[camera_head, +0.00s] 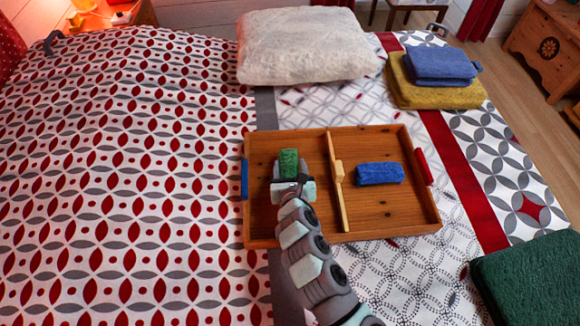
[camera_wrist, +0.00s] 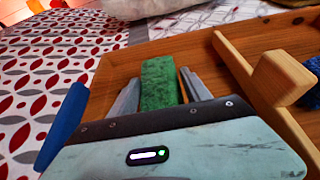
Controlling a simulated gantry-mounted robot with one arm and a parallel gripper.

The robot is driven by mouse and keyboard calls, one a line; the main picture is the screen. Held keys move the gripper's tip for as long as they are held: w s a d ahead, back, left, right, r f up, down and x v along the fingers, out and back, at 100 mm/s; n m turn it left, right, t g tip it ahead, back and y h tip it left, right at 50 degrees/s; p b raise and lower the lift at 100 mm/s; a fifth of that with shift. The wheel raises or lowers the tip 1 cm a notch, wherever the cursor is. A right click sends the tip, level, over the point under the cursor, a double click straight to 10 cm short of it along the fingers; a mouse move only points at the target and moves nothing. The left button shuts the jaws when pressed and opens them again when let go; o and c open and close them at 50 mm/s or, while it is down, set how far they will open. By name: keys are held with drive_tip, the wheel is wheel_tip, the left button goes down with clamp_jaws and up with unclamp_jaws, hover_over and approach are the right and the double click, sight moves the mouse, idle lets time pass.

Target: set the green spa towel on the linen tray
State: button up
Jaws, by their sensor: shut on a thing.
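A small green towel roll (camera_head: 288,162) is between the fingers of my gripper (camera_head: 289,178), which is shut on it. In the wrist view the green towel (camera_wrist: 160,80) stands out between two grey fingers. My gripper is over the left compartment of the wooden tray (camera_head: 346,131), inside its walls as seen from above. I cannot tell if the towel touches the tray floor. A wooden divider (camera_head: 334,165) with a knob splits the tray. A blue rolled towel (camera_head: 380,173) lies in the right compartment.
The tray lies on a patterned bed and has a blue handle (camera_head: 245,180) at left and a red one (camera_head: 423,166) at right. A cream pillow (camera_head: 305,45) is behind it. Folded blue (camera_head: 440,66) and yellow (camera_head: 425,93) towels stack at back right. A dark green folded towel (camera_head: 530,280) lies front right.

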drive_tip(key=shift+f, duration=0.2)
drive_tip(key=o, duration=1.6)
drive_tip(key=shift+r, duration=0.3)
drive_tip(key=shift+s+d+r, duration=0.1)
drive_tip(key=shift+s+r, duration=0.05)
drive_tip(key=shift+s, duration=0.05)
drive_tip(key=p+v, duration=0.4)
drive_tip(key=v, duration=0.7)
drive_tip(key=shift+s, duration=0.3)
